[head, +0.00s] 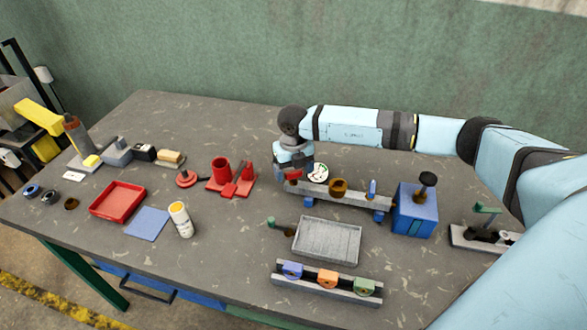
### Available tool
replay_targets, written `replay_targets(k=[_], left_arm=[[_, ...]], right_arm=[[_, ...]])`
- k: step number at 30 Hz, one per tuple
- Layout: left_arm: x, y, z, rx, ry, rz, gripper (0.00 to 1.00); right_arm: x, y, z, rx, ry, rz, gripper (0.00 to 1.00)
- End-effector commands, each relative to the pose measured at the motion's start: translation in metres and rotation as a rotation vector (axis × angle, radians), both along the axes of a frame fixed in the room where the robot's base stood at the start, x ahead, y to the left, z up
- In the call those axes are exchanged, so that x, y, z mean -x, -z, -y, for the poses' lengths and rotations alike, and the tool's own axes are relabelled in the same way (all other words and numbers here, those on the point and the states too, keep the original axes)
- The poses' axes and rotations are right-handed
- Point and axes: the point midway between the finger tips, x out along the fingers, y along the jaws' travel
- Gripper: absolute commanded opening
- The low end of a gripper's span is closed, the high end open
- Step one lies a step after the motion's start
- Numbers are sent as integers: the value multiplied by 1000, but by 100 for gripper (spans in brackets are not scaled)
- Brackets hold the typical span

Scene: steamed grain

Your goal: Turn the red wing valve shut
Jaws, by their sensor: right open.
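The red wing valve (292,175) shows as a small red piece at the left end of a grey bar on blue feet (350,198), near the middle of the table. My right gripper (289,168) points down right at this valve from behind. It is open, with its fingers around or just beside the valve; I cannot tell which. The gripper and wrist hide part of the valve, so its angle is unclear. My left gripper is not in view.
A white-faced gauge (318,172), a brass fitting (338,187) and a blue lever (372,188) stand along the bar. A blue box (414,212) with a dark knob is at its right. A grey tray (327,259) lies in front. Red parts (232,180) stand left.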

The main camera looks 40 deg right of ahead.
Motion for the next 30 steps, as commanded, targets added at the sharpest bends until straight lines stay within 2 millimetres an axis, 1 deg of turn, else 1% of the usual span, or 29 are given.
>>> replay_targets(k=[5, 8, 9, 12, 17, 23, 30], left_arm=[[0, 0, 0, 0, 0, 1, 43], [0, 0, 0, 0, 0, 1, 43], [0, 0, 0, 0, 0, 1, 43], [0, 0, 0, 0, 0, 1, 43], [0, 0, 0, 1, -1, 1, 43], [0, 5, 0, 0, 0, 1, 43], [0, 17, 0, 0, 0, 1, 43]], right_arm=[[0, 0, 0, 0, 0, 0, 81], [0, 0, 0, 0, 0, 0, 60], [0, 0, 0, 0, 0, 0, 51], [0, 0, 0, 0, 0, 0, 31], [0, 0, 0, 0, -3, 0, 32], [0, 1, 0, 0, -49, 0, 32], [0, 2, 1, 0, -199, 0, 32]])
